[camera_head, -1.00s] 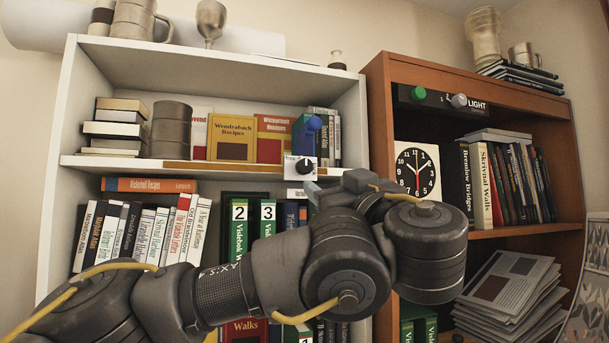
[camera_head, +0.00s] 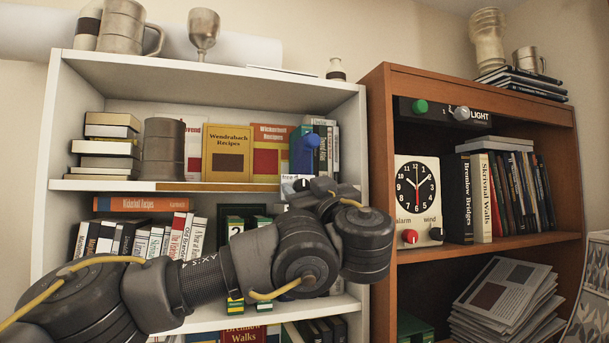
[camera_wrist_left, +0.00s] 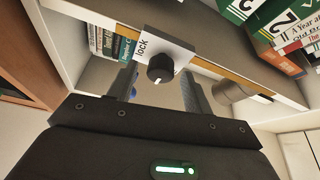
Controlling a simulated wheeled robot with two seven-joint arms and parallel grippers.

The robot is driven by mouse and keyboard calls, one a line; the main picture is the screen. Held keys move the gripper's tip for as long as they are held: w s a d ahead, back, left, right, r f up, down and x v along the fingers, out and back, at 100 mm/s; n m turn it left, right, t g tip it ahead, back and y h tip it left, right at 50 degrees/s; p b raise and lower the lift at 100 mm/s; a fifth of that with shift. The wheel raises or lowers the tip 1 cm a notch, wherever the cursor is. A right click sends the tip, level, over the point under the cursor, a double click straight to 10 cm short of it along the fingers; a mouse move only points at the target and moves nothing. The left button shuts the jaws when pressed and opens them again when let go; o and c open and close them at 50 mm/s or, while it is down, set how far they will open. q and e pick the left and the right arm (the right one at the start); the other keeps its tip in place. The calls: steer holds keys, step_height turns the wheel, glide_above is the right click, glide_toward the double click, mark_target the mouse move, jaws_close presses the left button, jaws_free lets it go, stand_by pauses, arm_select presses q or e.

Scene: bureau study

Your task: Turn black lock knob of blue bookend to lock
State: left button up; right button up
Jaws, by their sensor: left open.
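The blue bookend (camera_head: 302,150) stands at the right end of the white bookcase's upper book row. Its white plate (camera_head: 290,179), reading "free" in the head view, sits at the shelf edge; "lock" is legible on the plate in the wrist view (camera_wrist_left: 143,48). The black knob (camera_wrist_left: 160,68) is on this plate, and its white mark points toward the bottom of the wrist picture. My left gripper (camera_wrist_left: 159,75) is open, with one finger on each side of the knob; contact is not visible. In the head view my left wrist partly covers the knob. My right gripper is out of view.
Books and a dark metal canister (camera_head: 163,150) fill the shelf left of the bookend. A brown bookcase (camera_head: 380,140) stands close on the right, with a clock (camera_head: 418,195) and a switch panel (camera_head: 440,111). Green binders (camera_wrist_left: 240,10) show in the wrist view.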

arm_select(q)
steer(key=shift+w+a, duration=0.15)
steer(key=shift+w, duration=0.2)
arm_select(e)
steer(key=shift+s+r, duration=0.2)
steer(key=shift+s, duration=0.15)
arm_select(q)
steer(key=shift+c, duration=0.4)
